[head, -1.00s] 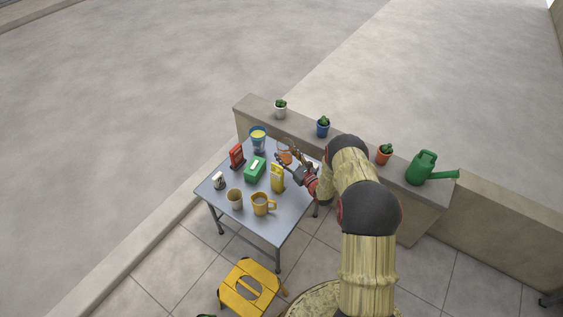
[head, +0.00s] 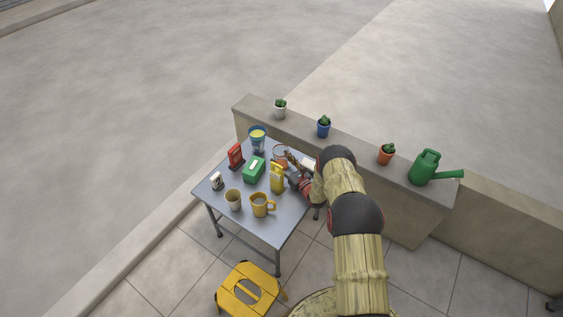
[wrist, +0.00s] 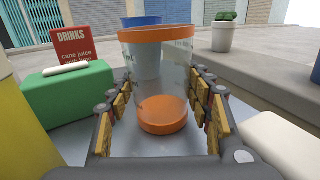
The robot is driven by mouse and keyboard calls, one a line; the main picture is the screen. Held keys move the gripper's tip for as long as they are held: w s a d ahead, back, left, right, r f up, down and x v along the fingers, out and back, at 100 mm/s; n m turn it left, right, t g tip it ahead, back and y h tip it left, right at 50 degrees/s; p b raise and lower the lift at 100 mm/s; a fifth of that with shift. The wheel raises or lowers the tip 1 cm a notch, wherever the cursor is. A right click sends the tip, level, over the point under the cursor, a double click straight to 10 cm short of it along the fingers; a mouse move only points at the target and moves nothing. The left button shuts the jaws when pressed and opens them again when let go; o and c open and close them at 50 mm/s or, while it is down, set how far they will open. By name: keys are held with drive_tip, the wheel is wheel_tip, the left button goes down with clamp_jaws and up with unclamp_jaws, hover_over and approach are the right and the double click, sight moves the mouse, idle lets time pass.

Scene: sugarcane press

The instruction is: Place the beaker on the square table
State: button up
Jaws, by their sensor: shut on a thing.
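The beaker is clear with an orange rim and an orange base. In the wrist view the beaker (wrist: 160,85) is upright between the two finger pads of my gripper (wrist: 160,112), which is shut on it. In the head view the beaker (head: 280,151) shows at the far right part of the grey square table (head: 287,217), partly hidden by my gripper (head: 287,164). I cannot tell whether its base touches the tabletop.
A green box (head: 254,169), red drinks sign (head: 236,156), yellow carton (head: 277,178), tan cup (head: 233,200), yellow mug (head: 260,204) and blue cup (head: 258,139) crowd the table. A low wall (head: 350,148) with potted cacti runs behind. A yellow stool (head: 248,291) stands in front.

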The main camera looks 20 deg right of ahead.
drive_tip(key=o, duration=0.9)
drive_tip(key=shift+s+r, duration=0.1)
